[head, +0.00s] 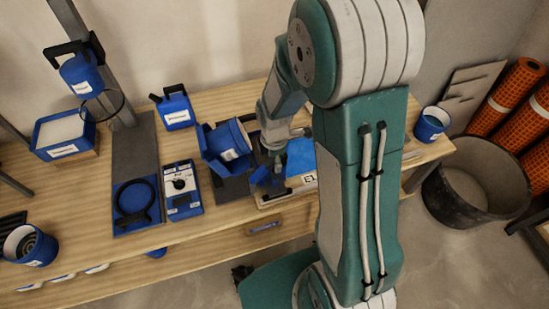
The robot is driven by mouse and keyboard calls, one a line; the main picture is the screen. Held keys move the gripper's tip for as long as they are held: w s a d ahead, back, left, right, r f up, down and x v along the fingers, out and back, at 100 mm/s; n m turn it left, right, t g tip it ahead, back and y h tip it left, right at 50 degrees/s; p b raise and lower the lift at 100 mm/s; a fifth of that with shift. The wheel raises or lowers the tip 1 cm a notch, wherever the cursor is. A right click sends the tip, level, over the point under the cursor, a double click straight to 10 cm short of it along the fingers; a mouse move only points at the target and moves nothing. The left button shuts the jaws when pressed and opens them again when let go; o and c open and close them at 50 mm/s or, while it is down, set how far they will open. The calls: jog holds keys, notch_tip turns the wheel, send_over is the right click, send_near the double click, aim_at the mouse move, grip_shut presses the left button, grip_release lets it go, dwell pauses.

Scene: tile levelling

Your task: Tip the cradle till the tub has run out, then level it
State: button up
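The blue cradle (212,154) stands on the bench left of my gripper, over a dark grey plate. It looks tilted. A blue tub (232,150) with a white label sits in it, leaning; I cannot see inside the tub or whether anything runs out. My gripper (271,166) is low over the bench, just right of the cradle, beside a small blue part (261,175). Whether it touches that part, and whether its fingers are open or shut, is too small to tell. My own arm hides the bench to the right.
Left are a blue can (176,112), a device with a dial (182,196), a ring plate (136,204) and a stand with a hanging jug (82,76). A blue pot (432,123) stands at the bench's right end.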

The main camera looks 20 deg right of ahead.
grip_shut()
jog(key=shift+w+a+r, duration=0.1)
jog(key=shift+a+r, duration=0.1)
dwell(0.7)
jog(key=shift+a+r+h, duration=0.15)
jog(key=shift+a+h, duration=0.05)
jog(key=shift+h, duration=0.3)
jog(key=shift+a+r+h, duration=0.3)
jog(key=shift+a+h, duration=0.25)
jog(key=shift+h, duration=0.15)
jog(key=shift+a+r+h, duration=0.3)
jog(key=shift+a+h, duration=0.25)
jog(key=shift+h, duration=0.15)
jog(key=shift+a+r+h, duration=0.2)
jog(key=shift+a+h, duration=0.5)
jog(key=shift+h, duration=0.15)
jog(key=shift+a+r+h, duration=0.15)
jog(key=shift+a+h, duration=0.55)
jog(key=shift+h, duration=0.15)
jog(key=a+f+h, duration=0.1)
jog(key=a+h, duration=0.5)
jog(key=h, duration=0.1)
jog(key=shift+f, duration=0.25)
jog(key=shift+a, duration=0.1)
